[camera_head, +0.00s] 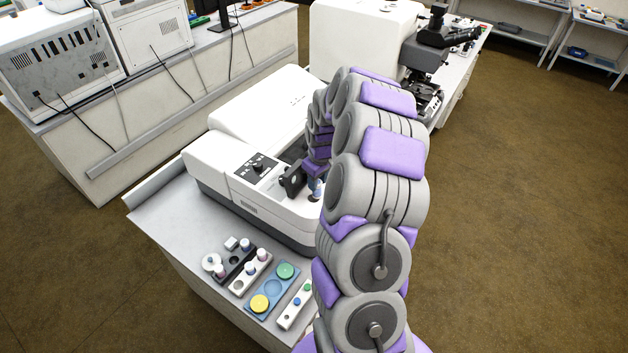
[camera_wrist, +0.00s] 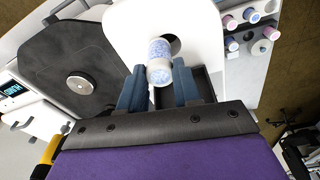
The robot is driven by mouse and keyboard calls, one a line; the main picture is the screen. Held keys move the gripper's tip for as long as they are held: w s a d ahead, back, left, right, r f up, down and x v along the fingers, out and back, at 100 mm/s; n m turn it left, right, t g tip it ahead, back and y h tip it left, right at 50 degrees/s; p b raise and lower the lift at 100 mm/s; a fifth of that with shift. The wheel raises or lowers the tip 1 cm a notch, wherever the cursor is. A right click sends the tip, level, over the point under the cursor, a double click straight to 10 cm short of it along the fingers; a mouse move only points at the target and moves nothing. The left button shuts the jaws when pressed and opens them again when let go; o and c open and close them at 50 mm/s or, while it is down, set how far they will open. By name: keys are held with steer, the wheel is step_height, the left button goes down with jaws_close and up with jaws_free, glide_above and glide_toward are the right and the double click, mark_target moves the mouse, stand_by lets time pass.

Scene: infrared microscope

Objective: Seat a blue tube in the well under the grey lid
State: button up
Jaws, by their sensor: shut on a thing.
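My gripper (camera_wrist: 157,80) is shut on a pale blue tube (camera_wrist: 159,62) with a whitish end, held between two dark blue fingertips. A dark round well (camera_wrist: 175,45) in a white surface shows just behind the tube, partly hidden by it. I cannot tell whether the tube's lower end is in the well. A dark grey plate with a silver disc, seemingly the raised lid (camera_wrist: 60,55), is left of the tube. In the head view, the tube (camera_head: 315,189) is at the white instrument's front, beside the dark lid (camera_head: 293,180); my arm hides part of this area.
The white instrument (camera_head: 225,165) stands on a grey bench. Small racks with several capped tubes (camera_head: 250,271) and a blue tray (camera_head: 259,304) with green and yellow discs lie at its front. A microscope (camera_head: 430,50) stands behind. Open floor lies to the right.

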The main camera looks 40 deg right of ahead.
steer(key=d, duration=0.3)
steer(key=shift+d+f+y, duration=0.2)
steer(key=shift+f+y, duration=0.1)
steer(key=shift+w+a+r, duration=0.1)
steer(key=shift+a+r, duration=0.1)
steer(key=shift+a, duration=0.95)
steer(key=shift+s+a+r, duration=0.1)
steer(key=shift+a+r, duration=0.05)
steer(key=shift+a, duration=0.95)
steer(key=shift+w+a+r, duration=0.1)
steer(key=shift+a+r, duration=0.1)
steer(key=shift+a, duration=0.95)
steer(key=shift+d+f, duration=0.2)
steer(key=shift+d, duration=0.35)
steer(key=shift+d+f, duration=0.2)
steer(key=shift+d, duration=0.35)
steer(key=shift+a+f+b, duration=0.1)
steer(key=shift+a+b, duration=0.2)
steer(key=shift+a, duration=0.2)
steer(key=shift+d, duration=0.4)
